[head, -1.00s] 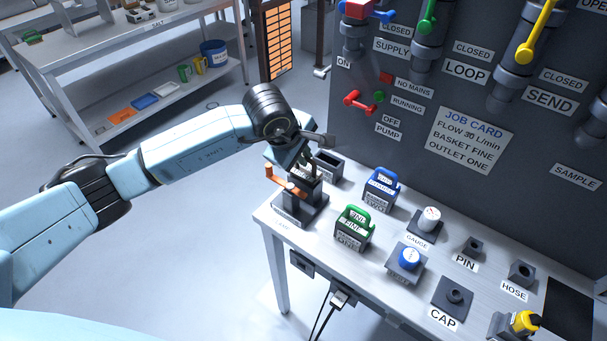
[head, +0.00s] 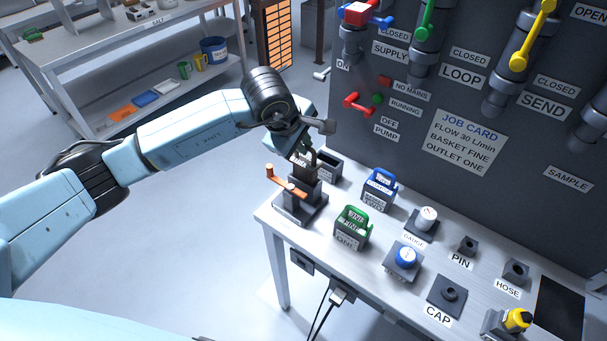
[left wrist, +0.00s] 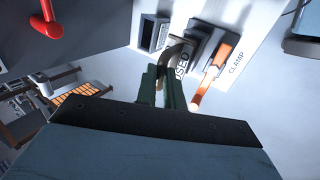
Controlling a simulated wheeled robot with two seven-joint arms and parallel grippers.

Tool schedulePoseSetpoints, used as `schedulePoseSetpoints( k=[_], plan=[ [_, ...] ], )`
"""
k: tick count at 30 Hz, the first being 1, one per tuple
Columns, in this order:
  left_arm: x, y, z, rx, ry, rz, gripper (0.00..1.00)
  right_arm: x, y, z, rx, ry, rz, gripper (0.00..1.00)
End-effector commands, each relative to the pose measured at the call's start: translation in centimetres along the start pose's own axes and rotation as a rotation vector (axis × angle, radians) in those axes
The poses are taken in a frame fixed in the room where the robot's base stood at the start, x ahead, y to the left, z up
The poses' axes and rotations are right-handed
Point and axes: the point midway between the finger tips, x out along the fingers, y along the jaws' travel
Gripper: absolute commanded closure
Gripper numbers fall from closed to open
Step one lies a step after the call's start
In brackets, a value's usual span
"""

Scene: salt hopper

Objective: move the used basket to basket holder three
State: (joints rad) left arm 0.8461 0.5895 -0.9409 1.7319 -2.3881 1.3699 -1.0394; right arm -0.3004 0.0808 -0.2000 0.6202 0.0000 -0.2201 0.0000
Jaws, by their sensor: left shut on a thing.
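My left gripper (head: 304,156) is shut on the dark curved handle of the used basket, above the clamp stand at the table's left corner. In the left wrist view the greenish fingers (left wrist: 168,92) close on this used basket handle (left wrist: 180,50), with a partly covered USED label beside it. The clamp stand (head: 297,210) has an orange lever (head: 287,182). I cannot tell how far the basket sits in the stand. A dark open box (head: 328,166), which looks empty, stands just behind it; its label is not readable, so I cannot confirm it as holder three. My right gripper is not in view.
A blue-handled basket (head: 379,190) and a green-handled basket (head: 351,228) stand in holders to the right. The gauge (head: 426,219), a blue-topped part (head: 405,257) and other fittings fill the table further right. The dark valve panel (head: 400,150) rises behind.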

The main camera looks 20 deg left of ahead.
Motion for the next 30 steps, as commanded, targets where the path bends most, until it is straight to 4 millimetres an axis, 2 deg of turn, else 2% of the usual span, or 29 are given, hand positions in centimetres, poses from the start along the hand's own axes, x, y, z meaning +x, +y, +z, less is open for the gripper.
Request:
schedulePoseSetpoints(
  k=[30],
  plan=[
    [-3.3,1.8,0.0,0.000,0.000,0.000,1.00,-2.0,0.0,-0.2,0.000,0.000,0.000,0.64]
  ],
)
